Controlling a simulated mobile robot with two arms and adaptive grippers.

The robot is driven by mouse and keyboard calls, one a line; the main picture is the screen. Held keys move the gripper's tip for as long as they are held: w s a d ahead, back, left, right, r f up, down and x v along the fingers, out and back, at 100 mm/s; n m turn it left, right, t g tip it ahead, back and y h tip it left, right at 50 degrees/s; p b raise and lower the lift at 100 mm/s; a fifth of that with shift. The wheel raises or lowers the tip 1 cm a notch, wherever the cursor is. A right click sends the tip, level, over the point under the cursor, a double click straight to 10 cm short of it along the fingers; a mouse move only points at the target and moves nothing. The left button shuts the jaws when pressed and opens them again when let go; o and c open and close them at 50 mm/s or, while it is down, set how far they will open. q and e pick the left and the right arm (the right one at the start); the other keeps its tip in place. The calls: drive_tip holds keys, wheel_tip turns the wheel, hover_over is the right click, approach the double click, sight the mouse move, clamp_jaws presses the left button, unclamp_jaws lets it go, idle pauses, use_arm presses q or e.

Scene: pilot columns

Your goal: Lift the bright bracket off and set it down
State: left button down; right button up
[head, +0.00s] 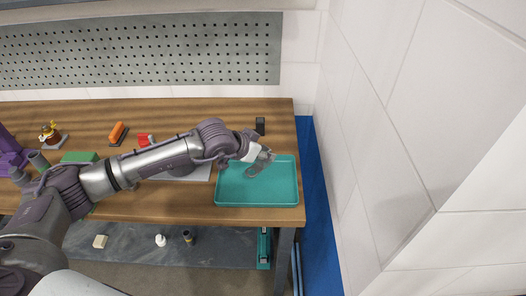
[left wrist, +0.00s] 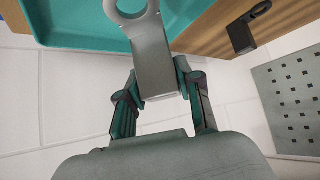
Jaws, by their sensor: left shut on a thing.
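The bright bracket (head: 259,164) is a light grey flat piece with a ring at one end. My left gripper (head: 253,153) is shut on its plain end. The ring end points away from the gripper, over the teal tray (head: 290,188). In the left wrist view the bracket (left wrist: 153,55) sits between the two fingers of the gripper (left wrist: 158,82), and the tray's wall (left wrist: 75,28) shows behind it. I cannot tell whether the bracket touches the tray floor. My right gripper is not in view.
The wooden bench (head: 190,107) also bears a small black block (head: 260,125) behind the tray, an orange piece (head: 118,131), a red piece (head: 144,140) and a green block (head: 79,157). A pegboard (head: 150,50) is behind. A white tiled wall (head: 370,130) stands right.

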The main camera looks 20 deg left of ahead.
sight(259, 165)
use_arm(q)
wheel_tip(259, 165, down, 3)
drive_tip(key=shift+w+a+r+b, duration=0.15)
drive_tip(key=shift+r+b, duration=0.05)
drive_tip(key=shift+b, duration=0.15)
drive_tip(key=shift+f+b, duration=0.3)
drive_tip(key=shift+f, duration=1.45)
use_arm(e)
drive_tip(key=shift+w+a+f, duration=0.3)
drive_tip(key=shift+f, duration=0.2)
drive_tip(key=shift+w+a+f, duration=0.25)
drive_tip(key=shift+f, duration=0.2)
use_arm(q)
drive_tip(key=c, duration=0.7)
unclamp_jaws()
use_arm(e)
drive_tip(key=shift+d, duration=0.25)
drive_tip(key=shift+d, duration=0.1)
